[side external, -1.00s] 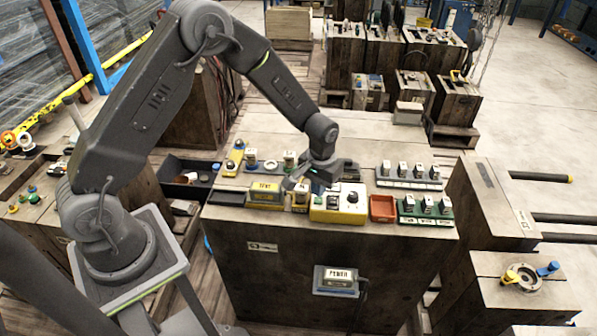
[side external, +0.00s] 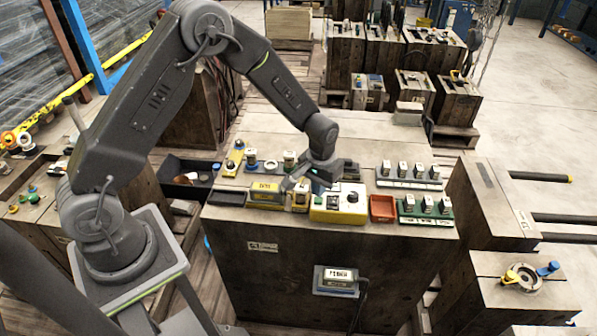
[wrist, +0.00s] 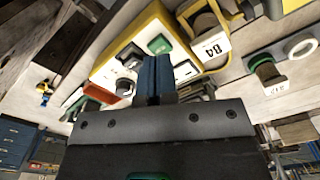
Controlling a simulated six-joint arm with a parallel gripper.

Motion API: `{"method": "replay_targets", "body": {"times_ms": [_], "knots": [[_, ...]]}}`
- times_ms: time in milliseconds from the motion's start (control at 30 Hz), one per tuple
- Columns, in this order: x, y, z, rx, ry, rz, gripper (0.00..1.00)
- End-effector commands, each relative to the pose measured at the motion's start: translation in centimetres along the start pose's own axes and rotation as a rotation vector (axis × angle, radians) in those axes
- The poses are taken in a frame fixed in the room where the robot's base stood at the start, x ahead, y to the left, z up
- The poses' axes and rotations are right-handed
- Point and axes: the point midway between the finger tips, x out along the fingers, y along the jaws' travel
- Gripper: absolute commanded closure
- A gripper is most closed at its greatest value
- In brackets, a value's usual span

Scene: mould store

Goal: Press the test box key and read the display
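The test box (side external: 326,215) is a yellow and white box near the front edge of the wooden bench, with a dark knob (side external: 352,197) on top. In the wrist view the box (wrist: 101,71) shows a green key (wrist: 161,43), the dark knob (wrist: 123,87) and a small dark window (wrist: 131,57), probably the display; I cannot read it. My gripper (side external: 314,187) is over the box's left end. In the wrist view its blue fingers (wrist: 154,62) are together, with nothing between them. Their tips overlap the green key's near edge; I cannot tell whether they touch it.
A yellow labelled piece (wrist: 212,62) stands close beside the box. An orange tray (side external: 383,208) is on its right, with green racks of several parts (side external: 426,219) beyond. A labelled unit (side external: 337,281) hangs on the bench front.

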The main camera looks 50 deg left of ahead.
Motion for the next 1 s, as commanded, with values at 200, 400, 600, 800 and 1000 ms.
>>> {"method": "replay_targets", "body": {"times_ms": [200,400,600,800,1000], "knots": [[0.0,0.0,0.0,0.0,0.0,0.0,1.0],[0.2,0.0,0.0,0.0,0.0,0.0,1.0],[0.5,0.0,0.0,0.0,0.0,0.0,1.0],[0.8,0.0,0.0,0.0,0.001,0.0,1.0],[1.1,0.0,0.0,0.0,0.0,0.0,1.0]]}}
